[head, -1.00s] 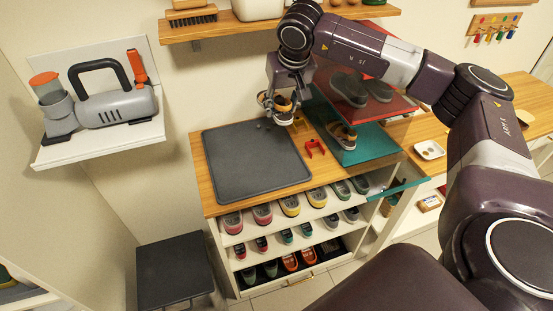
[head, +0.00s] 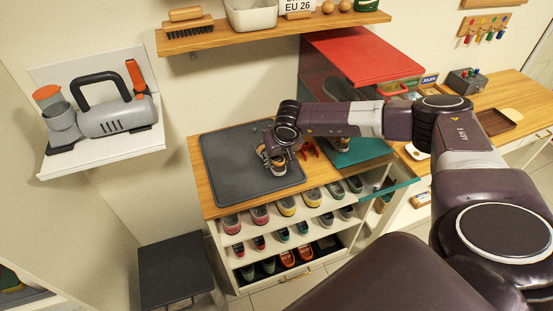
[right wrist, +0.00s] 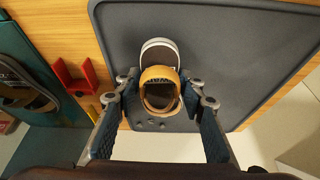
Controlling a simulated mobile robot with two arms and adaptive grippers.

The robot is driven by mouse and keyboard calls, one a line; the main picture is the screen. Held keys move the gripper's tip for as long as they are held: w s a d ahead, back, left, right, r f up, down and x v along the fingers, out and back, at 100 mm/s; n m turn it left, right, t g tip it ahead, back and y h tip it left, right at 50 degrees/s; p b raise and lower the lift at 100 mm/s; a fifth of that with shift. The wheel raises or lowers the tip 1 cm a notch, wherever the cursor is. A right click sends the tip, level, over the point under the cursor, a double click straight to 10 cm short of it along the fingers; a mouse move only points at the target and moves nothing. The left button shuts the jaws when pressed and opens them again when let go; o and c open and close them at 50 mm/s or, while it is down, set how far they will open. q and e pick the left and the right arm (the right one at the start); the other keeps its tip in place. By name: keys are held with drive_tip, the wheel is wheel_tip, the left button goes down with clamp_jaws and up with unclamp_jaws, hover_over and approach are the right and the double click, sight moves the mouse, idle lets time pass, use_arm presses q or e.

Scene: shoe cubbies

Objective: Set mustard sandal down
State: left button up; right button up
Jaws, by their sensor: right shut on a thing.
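The mustard sandal (head: 278,167) is in my right gripper (head: 276,156), over the right part of the dark grey mat (head: 232,165) on the cubby top. In the right wrist view the sandal (right wrist: 159,76) shows a mustard strap, dark insole and pale sole rim, between the two blue-padded fingers of the gripper (right wrist: 160,88). The mat (right wrist: 235,45) lies beneath it. I cannot tell whether the sole touches the mat. My left gripper is not in view.
A red bracket (head: 308,150) stands just right of the mat; it also shows in the right wrist view (right wrist: 82,78). A teal panel (head: 350,152) and a red-topped shelf (head: 365,55) are farther right. Shoes fill the cubbies (head: 288,235) below. The mat's left part is clear.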

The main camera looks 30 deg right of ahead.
drive_tip(key=shift+f, duration=0.5)
drive_tip(key=shift+f, duration=0.1)
drive_tip(key=o, duration=1.2)
